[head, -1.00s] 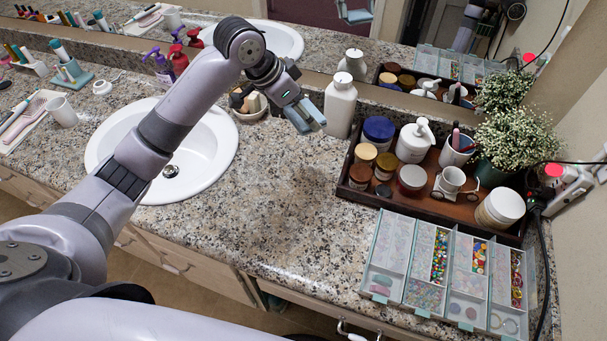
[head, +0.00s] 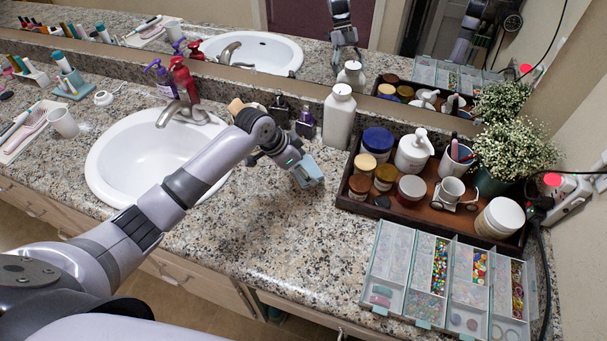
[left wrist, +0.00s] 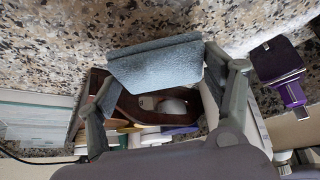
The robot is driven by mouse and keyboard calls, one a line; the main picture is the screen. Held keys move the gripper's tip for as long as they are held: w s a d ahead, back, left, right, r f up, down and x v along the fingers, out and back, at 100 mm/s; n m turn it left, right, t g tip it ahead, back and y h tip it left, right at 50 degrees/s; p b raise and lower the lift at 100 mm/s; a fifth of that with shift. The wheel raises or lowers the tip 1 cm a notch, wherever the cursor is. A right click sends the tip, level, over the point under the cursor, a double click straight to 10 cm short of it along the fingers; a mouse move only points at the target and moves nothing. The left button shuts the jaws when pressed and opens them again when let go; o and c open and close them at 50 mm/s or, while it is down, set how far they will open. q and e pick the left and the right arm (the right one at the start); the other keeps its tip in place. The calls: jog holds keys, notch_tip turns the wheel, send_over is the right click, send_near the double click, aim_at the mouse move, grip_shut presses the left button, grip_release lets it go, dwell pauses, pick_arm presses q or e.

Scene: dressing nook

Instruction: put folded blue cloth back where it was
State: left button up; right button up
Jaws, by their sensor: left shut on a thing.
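My left gripper (head: 300,166) is shut on the folded blue cloth (head: 309,173), over the counter between the sink and the brown tray. In the left wrist view the cloth (left wrist: 155,64) spans the space between the two fingers of my left gripper (left wrist: 158,80), with speckled counter beyond it. I cannot tell whether the cloth touches the counter. My right gripper is not in view.
The granite counter (head: 250,235) is clear in front of the cloth. The brown tray (head: 345,200) of jars and a bead organizer (head: 408,322) are at right; the sink (head: 105,170) is at left.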

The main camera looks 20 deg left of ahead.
pick_arm(q)
jog(key=shift+f, duration=1.9)
jog(key=shift+f, duration=0.2)
jog(key=o, duration=1.1)
jog(key=shift+s+a+r, duration=0.1)
jog(key=shift+a+r, duration=0.05)
jog(key=shift+r, duration=0.35)
jog(key=v, duration=1.1)
jog(key=shift+s+r, duration=0.15)
